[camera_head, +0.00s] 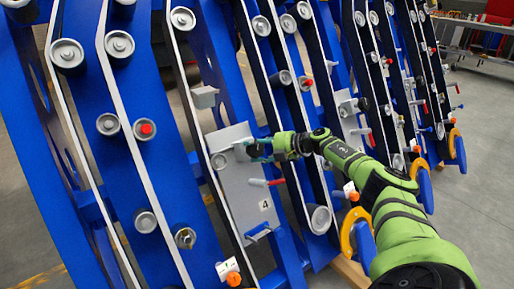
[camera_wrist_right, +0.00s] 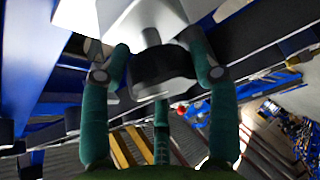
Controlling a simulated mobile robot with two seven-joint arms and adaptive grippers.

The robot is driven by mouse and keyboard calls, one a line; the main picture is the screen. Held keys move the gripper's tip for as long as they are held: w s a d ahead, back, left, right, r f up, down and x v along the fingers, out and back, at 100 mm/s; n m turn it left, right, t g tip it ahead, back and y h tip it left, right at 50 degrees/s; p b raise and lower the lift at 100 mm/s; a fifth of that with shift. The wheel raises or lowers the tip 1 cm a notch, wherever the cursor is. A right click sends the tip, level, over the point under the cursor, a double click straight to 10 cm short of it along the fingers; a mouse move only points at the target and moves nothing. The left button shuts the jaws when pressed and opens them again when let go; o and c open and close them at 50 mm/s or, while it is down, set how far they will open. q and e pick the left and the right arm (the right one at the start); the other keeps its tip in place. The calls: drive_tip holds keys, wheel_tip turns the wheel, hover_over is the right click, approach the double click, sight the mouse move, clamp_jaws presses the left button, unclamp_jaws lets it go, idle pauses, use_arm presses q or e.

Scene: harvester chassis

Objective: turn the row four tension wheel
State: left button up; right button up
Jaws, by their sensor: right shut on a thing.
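The row four plate (camera_head: 238,185) is a grey panel marked "4" on the blue chassis. My right gripper (camera_head: 258,150) reaches it from the right, at its upper part. In the right wrist view, the green fingers are around a dark round tension wheel (camera_wrist_right: 160,75) below a pale grey block (camera_wrist_right: 125,18). The gripper is shut on this wheel. In the head view the gripper hides most of the wheel. A red-tipped lever (camera_head: 275,182) sticks out of the plate just below the gripper. My left gripper is not in view.
Blue frames with pale belt edges and grey rollers (camera_head: 119,44) stand close on both sides. An orange-and-white knob (camera_head: 230,272) is below the plate. A yellow-and-blue hook-shaped part (camera_head: 355,232) stands near my right arm. Open grey floor (camera_head: 470,200) lies at the right.

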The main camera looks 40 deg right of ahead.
drive_tip(key=shift+a+f+n+g, duration=0.1)
drive_tip(key=shift+a+n+g, duration=0.25)
drive_tip(key=shift+n+g, duration=0.45)
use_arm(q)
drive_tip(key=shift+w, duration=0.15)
use_arm(e)
drive_tip(key=shift+n, duration=0.3)
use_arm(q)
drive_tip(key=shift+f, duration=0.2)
use_arm(e)
drive_tip(key=shift+f, duration=0.2)
drive_tip(key=o, duration=1.1)
drive_tip(key=shift+c, duration=0.2)
drive_tip(key=shift+a+r, duration=0.1)
drive_tip(key=shift+s+d+r, duration=0.1)
drive_tip(key=shift+d, duration=0.1)
drive_tip(key=v, duration=1.1)
drive_tip(key=shift+s, duration=0.4)
